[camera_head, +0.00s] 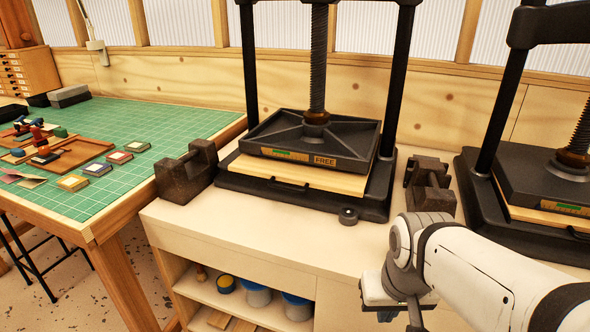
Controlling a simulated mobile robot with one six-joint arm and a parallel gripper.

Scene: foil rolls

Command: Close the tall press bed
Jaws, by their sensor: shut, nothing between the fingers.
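The tall press (392,95) stands in the middle, with two black posts and a central screw that run out of the top of the picture. Its black platen (345,135) carries labels, one reading FREE. Its pale wooden bed (330,181) sticks out from under the platen's front edge, above the black base. A dark handle (285,186) is at the bed's front. My white arm reaches in from the lower right, in front of the press and apart from it. Its wrist (407,250) points down; the gripper's fingers are cut off by the bottom edge.
A shorter press (515,170) stands at the right, partly hidden by my arm. Dark metal blocks flank the tall press on the left (186,173) and right (431,188). A small dark knob (348,215) is near its base. A green-matted table (125,125) is at left.

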